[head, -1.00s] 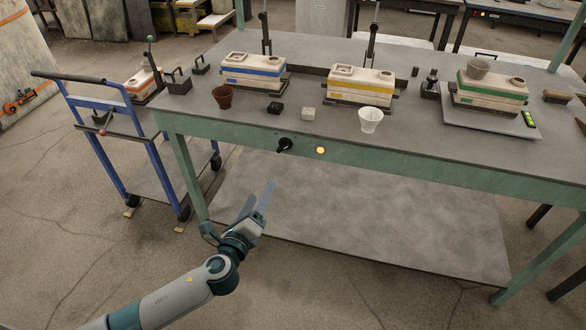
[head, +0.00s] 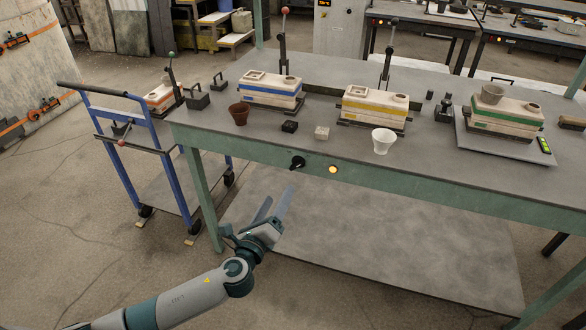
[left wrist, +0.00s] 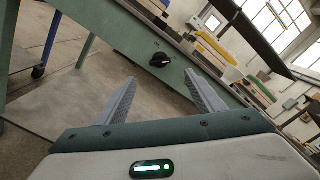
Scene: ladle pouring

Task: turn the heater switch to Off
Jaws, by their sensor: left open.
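The heater switch is a black knob (head: 297,162) on the green front rail of the workbench (head: 400,184). A lit amber lamp (head: 333,169) sits just right of it. In the left wrist view the knob (left wrist: 160,60) shows ahead, between and beyond the two fingers. My left gripper (head: 276,202) is open and empty, below and slightly left of the knob, apart from it. The left gripper's fingers (left wrist: 160,98) are spread wide in the left wrist view. My right gripper is in neither view.
On the bench stand blue-striped (head: 270,90), yellow-striped (head: 374,106) and green-striped (head: 500,112) moulds, a brown pot (head: 239,114) and a white cup (head: 384,141). A blue cart (head: 167,165) stands left. The space before the rail is clear.

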